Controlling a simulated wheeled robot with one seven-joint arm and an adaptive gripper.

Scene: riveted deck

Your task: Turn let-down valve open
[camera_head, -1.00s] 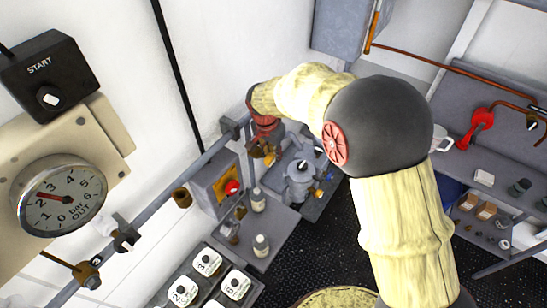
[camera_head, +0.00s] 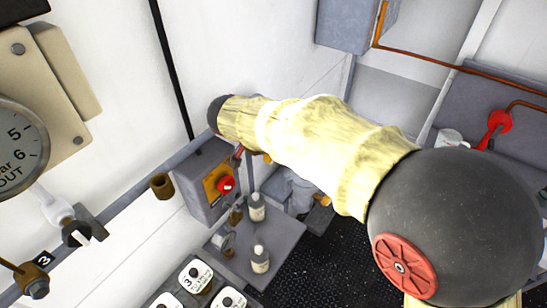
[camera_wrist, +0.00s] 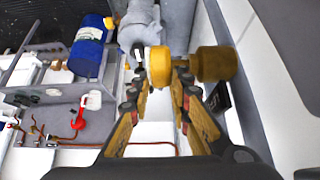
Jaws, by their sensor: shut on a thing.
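In the wrist view, my gripper (camera_wrist: 163,84) has its two fingers closed in around a yellow valve knob (camera_wrist: 158,64). The knob sits beside a brass-coloured round valve body (camera_wrist: 216,63), which I take to be the let-down valve; no label shows on it. The fingertips partly cover the stem between them, so how far the valve is turned cannot be told. In the head view, my own arm hides the gripper and nearly all of the valve. The outlet pressure gauge (camera_head: 18,145) is cut by the left edge there, and its needle is out of sight.
A grey box with a red button (camera_head: 226,184) stands close below the arm. Bottles (camera_head: 258,207) stand on a small grey shelf (camera_head: 280,238). A wall rail carries a brass fitting (camera_head: 162,186) and a small valve (camera_head: 75,232). A blue drum (camera_wrist: 88,50) shows in the wrist view.

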